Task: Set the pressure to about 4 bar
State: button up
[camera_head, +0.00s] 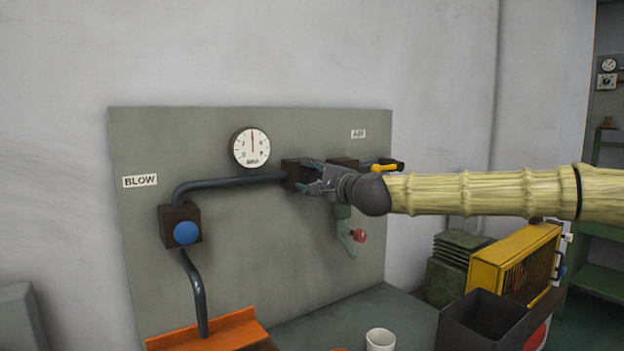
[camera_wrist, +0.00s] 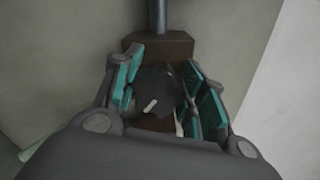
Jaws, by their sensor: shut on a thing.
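The round white pressure gauge (camera_head: 250,147) is on the grey-green panel. Its red needle points straight up, near the middle of the scale; the digits are too small to read surely. My gripper (camera_head: 315,178) is at a dark brown block (camera_head: 292,174) on the pipe, right of and below the gauge. In the wrist view its teal finger pads (camera_wrist: 162,90) stand on both sides of a dark round knob (camera_wrist: 152,88) with a white mark, and are shut on it. The white mark is tilted, its upper end to the right. In the head view the gripper hides the knob.
A red-knobbed green lever (camera_head: 354,240) hangs below my wrist, and a yellow handle (camera_head: 384,168) is just above my arm. A cup (camera_head: 380,340) and a dark bin (camera_head: 483,320) stand below.

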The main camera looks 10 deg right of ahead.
jog(key=o, duration=1.1)
jog(key=shift+d, duration=0.1)
jog(key=shift+s, duration=0.1)
jog(key=v, duration=1.1)
jog(key=shift+s+d+f, duration=0.1)
jog(key=shift+s+d, duration=0.05)
jog(key=shift+s, duration=0.15)
